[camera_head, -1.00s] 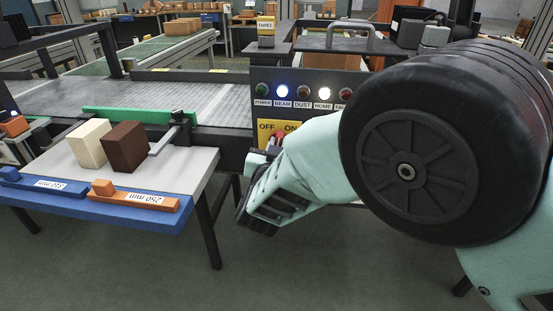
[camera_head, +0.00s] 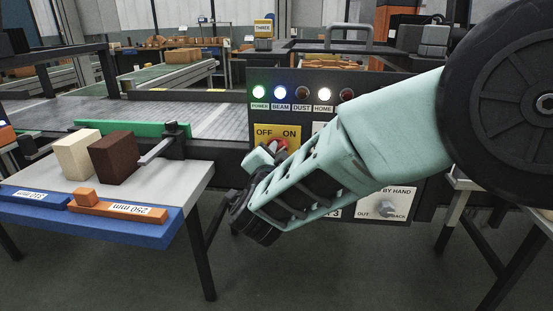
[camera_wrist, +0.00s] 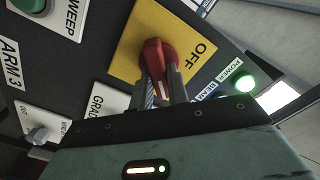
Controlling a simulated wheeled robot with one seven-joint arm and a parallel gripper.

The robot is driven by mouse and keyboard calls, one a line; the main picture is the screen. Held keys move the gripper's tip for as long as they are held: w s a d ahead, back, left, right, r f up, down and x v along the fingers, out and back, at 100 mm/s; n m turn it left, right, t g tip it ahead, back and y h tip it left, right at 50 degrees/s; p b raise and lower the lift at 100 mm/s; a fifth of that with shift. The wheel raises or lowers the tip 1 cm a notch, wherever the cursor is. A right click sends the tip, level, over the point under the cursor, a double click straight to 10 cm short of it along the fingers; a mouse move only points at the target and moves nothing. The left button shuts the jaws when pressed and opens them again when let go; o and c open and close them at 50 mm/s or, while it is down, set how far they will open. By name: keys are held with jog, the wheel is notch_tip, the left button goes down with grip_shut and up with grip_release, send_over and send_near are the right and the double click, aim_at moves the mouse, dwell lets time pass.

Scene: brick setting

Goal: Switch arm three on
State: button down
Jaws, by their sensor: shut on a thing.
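The arm three control panel (camera_head: 350,88) stands at the centre of the head view, with the sign THREE (camera_head: 263,27) above it. Its yellow plate (camera_head: 263,133) reads OFF on the left and ON on the right. A red rotary knob (camera_wrist: 153,58) sits on this plate; in the head view (camera_head: 281,144) it is partly hidden by my gripper. My gripper (camera_wrist: 164,92) is shut on the knob, one finger on each side. DUST and the lamp right of HOME are dark.
A GRADE label (camera_wrist: 103,103), a green SWEEP button (camera_wrist: 29,5) and a grey OUT/BACK knob (camera_head: 386,208) share the panel. Left of it is a table (camera_head: 178,195) with a cream block (camera_head: 76,156), a brown block (camera_head: 114,158) and a metal stop. A conveyor (camera_head: 190,115) runs behind.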

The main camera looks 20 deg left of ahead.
dwell(0.4)
jog(key=c, duration=1.4)
grip_release()
jog(key=shift+o, duration=0.2)
jog(key=shift+s, duration=0.1)
jog(key=v, duration=1.7)
jog(key=shift+s+b, duration=0.15)
jog(key=shift+b, duration=0.15)
